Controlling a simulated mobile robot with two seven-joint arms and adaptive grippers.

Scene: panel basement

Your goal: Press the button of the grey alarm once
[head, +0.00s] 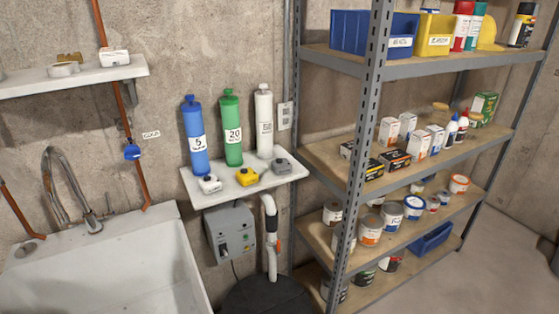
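The grey alarm (281,166) sits on a small white wall shelf (292,178), at the right end of a row of three similar small devices. A yellow one (246,177) is in the middle and a white one (209,184) is at the left. The grey alarm's button is too small to make out clearly. Neither of my grippers shows in the head view.
Blue (195,140), green (231,130) and white (264,125) cylinders stand behind the devices. A grey control box (231,232) and pipe (269,240) are below. A white sink (110,265) is left; metal shelving (365,130) with boxes and cans stands close on the right.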

